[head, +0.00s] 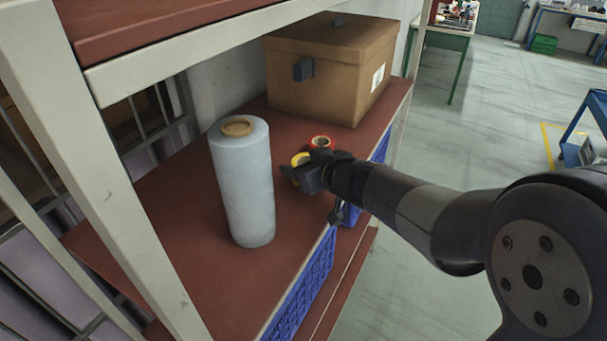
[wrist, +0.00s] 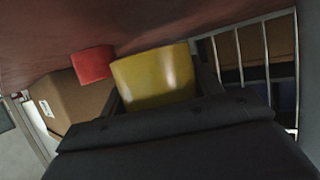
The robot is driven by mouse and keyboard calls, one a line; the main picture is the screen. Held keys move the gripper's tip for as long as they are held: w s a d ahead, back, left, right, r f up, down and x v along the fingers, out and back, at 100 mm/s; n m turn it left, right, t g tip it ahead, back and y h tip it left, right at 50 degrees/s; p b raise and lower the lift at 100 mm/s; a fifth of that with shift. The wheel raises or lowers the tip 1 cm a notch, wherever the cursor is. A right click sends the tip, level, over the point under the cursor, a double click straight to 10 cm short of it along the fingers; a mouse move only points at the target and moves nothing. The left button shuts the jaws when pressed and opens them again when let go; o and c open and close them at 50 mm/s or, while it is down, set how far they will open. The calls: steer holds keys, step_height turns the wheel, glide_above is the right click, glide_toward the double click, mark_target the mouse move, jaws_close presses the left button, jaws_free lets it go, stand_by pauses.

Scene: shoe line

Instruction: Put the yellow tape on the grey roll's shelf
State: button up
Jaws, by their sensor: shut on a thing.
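The yellow tape (head: 298,159) is between the fingers of my gripper (head: 303,175), over the red-brown shelf board (head: 180,215) that bears the grey roll (head: 243,185). My gripper is shut on the tape, which fills the space between the fingers in the wrist view (wrist: 155,78). The tape is close to the board; I cannot tell whether it touches it. The grey roll stands upright to the left of my gripper, apart from it. My gripper hides part of the tape in the head view.
A red tape (head: 320,142) sits just behind the yellow one, also seen in the wrist view (wrist: 92,64). A brown box (head: 325,80) stands at the shelf's back. Blue crates (head: 306,285) are below the front edge. The board in front of the roll is clear.

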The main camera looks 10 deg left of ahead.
steer(key=shift+f, duration=1.55)
steer(key=shift+f, duration=0.1)
steer(key=o, duration=1)
steer(key=shift+r, duration=0.2)
steer(key=v, duration=1.2)
